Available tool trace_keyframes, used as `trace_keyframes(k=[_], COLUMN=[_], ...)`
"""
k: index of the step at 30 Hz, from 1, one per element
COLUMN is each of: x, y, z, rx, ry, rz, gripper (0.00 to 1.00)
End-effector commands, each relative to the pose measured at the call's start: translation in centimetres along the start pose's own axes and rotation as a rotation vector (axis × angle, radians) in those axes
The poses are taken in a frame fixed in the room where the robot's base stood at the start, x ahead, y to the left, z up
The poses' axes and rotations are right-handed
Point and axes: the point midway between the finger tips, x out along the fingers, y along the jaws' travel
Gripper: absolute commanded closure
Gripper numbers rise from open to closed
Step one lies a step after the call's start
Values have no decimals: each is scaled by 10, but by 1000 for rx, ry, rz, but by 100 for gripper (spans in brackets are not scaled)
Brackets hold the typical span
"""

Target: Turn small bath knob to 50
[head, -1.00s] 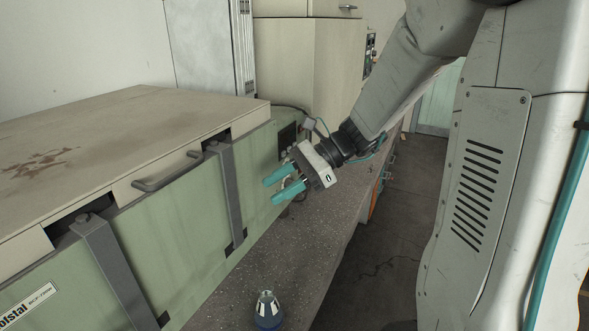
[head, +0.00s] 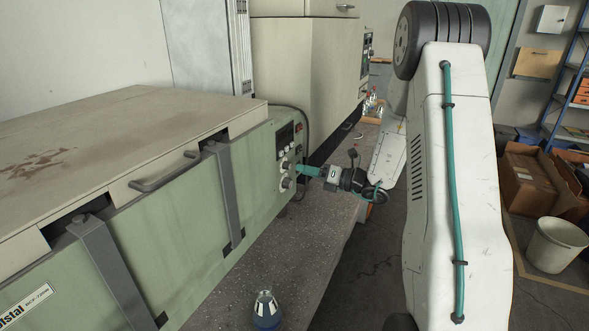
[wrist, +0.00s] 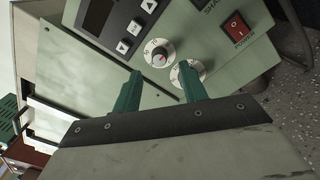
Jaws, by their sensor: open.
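In the wrist view a white dial with a knob (wrist: 159,54) carrying a red mark shows between and just beyond my fingertips. A second dial and knob (wrist: 187,73) sits beside it, partly hidden by my right finger. My gripper (wrist: 160,72) is open, with teal fingers pointing at the panel. In the head view my gripper (head: 299,170) is close to the knobs; contact cannot be told.
A dark display (wrist: 98,14), arrow buttons (wrist: 134,28) and a red power switch (wrist: 236,26) share the panel. A blue-based flask (head: 267,310) stands on the speckled bench top (head: 245,285). Grey straps (head: 225,195) cross the unit's front.

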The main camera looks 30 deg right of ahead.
Motion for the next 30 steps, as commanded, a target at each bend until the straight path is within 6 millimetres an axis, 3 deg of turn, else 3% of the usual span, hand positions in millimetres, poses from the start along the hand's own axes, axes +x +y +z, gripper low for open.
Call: trace_keyframes(k=[7, 18, 19, 23, 24, 30], x=[36, 44, 44, 44, 44, 44], y=[1, 0, 0, 0, 0, 0], z=[0, 0, 0, 0, 0, 0], rx=[-2, -1, -1, -1, -1, -8], ry=[2, 1, 1, 1, 1, 2], rz=[2, 0, 0, 0, 0, 0], gripper=[57, 57, 60, 96, 100, 100])
